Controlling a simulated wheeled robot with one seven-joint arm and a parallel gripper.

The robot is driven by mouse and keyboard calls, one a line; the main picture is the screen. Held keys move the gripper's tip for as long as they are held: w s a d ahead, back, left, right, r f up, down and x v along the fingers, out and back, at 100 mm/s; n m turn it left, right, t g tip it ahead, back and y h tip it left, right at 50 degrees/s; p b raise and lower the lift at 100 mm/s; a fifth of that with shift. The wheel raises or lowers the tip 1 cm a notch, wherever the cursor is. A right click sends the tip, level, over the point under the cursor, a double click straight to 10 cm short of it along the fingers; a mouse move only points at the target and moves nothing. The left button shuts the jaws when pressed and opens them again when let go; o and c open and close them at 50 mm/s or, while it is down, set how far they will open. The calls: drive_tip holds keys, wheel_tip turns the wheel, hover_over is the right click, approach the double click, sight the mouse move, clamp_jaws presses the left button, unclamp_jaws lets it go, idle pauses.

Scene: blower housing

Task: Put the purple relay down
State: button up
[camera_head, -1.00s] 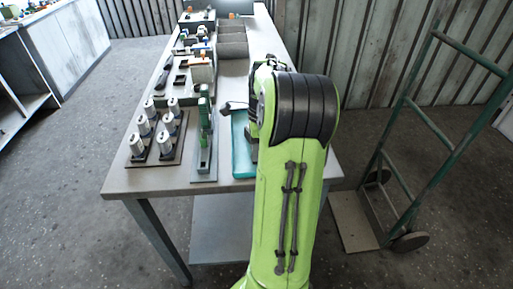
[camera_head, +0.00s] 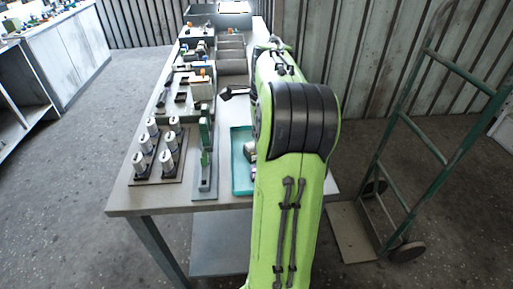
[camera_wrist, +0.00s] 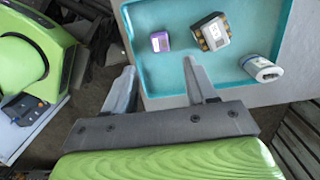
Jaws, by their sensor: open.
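The purple relay (camera_wrist: 160,41) is a small block with a pale top face. It lies on the floor of a teal tray (camera_wrist: 133,35) in the wrist view. My gripper (camera_wrist: 159,64) is open and empty, its two fingers spread at the near edge of the tray. The relay shows beyond the fingertips, between their lines and apart from both. In the head view the tray (camera_head: 238,180) is at the table's near right, partly hidden by my arm. The relay and my gripper's fingers cannot be made out there.
In the tray are a dark grey block with brassy terminals (camera_wrist: 211,32) and a whitish-grey part (camera_wrist: 262,68). On the table (camera_head: 125,200), a rack of white cylinders (camera_head: 152,145) and a green upright fixture (camera_head: 205,140) stand left of the tray. A hand truck (camera_head: 410,130) stands to the right.

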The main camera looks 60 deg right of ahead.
drive_tip(key=w+a+r+n+h, duration=0.1)
drive_tip(key=a+r+n, duration=0.2)
drive_tip(key=a+n, duration=0.35)
drive_tip(key=w+a+r+n+h, duration=0.15)
drive_tip(key=a+n, duration=0.25)
drive_tip(key=a, duration=0.6)
drive_tip(key=s+a+f+n+t+y, duration=0.1)
drive_tip(key=s+a+n+t, duration=0.1)
drive_tip(key=s+a+n, duration=0.3)
drive_tip(key=s+a+f+n+t, duration=0.1)
drive_tip(key=s+a+n, duration=0.4)
drive_tip(key=a+n, duration=0.5)
drive_tip(key=shift+s+f+n+t+y, duration=0.4)
drive_tip(key=shift+n+t, duration=0.4)
drive_tip(key=shift+n, duration=0.35)
